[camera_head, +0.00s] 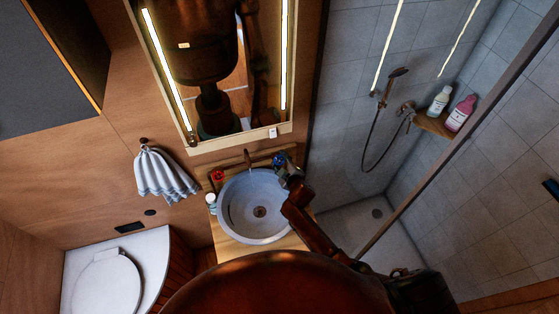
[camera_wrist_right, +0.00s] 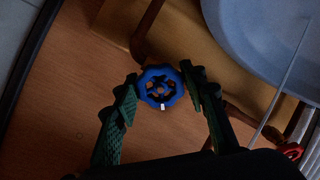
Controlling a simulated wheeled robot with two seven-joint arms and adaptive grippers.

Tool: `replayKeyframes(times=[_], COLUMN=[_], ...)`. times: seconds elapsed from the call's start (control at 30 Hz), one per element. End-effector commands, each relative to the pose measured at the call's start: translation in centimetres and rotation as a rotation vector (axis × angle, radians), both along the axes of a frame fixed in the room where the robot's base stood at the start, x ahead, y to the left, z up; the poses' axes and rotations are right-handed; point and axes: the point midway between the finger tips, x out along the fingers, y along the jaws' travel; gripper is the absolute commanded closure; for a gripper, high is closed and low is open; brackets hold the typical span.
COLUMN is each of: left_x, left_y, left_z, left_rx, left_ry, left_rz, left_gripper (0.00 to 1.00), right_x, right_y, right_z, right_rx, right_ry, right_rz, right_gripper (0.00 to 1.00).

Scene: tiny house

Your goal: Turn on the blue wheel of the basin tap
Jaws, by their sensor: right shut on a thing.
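The blue wheel (camera_wrist_right: 161,88) of the tap sits between the two fingers of my right gripper (camera_wrist_right: 160,80) in the right wrist view. The fingers are closed on opposite sides of its rim. A small white mark shows at the rim's lower edge. In the head view, my right gripper (camera_head: 286,169) is at the back right of the basin (camera_head: 232,226), and the blue wheel (camera_head: 279,160) is partly hidden there. The red wheel (camera_head: 217,175) is at the back left; it also shows in the wrist view (camera_wrist_right: 291,151). The tap spout (camera_head: 247,158) stands between the wheels. My left gripper is out of view.
A small bottle (camera_head: 211,201) stands left of the basin. A mirror (camera_head: 215,80) hangs above, and a striped towel (camera_head: 163,174) hangs to the left. The shower has two bottles on a shelf (camera_head: 434,124). A toilet (camera_head: 105,284) is at lower left.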

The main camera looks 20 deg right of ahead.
Motion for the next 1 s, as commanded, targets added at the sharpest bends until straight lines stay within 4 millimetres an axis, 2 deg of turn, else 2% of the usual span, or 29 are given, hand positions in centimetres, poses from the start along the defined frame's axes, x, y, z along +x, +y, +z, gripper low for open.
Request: replayKeyframes(times=[0.33, 0.37, 0.6, 0.87, 1.0], left_x=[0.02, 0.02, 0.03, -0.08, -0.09], left_y=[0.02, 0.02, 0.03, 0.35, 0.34], left_z=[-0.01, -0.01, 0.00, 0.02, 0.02], left_rx=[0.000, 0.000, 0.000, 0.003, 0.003], left_ry=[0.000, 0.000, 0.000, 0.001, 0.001], left_rz=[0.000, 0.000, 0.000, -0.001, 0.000], left_gripper=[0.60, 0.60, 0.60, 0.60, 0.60], right_x=[-0.07, -0.07, -0.04, -0.04, -0.66], right_y=[-0.04, -0.04, -0.01, 0.00, -0.09], right_z=[-0.19, -0.19, -0.10, -0.04, 0.19], right_rx=[-0.002, -0.002, -0.001, -0.001, -0.001], right_ry=[0.003, 0.003, 0.002, 0.001, 0.001], right_rz=[0.000, 0.000, 0.000, 0.000, 0.000], right_gripper=[0.85, 0.59, 0.43, 0.42, 0.42])
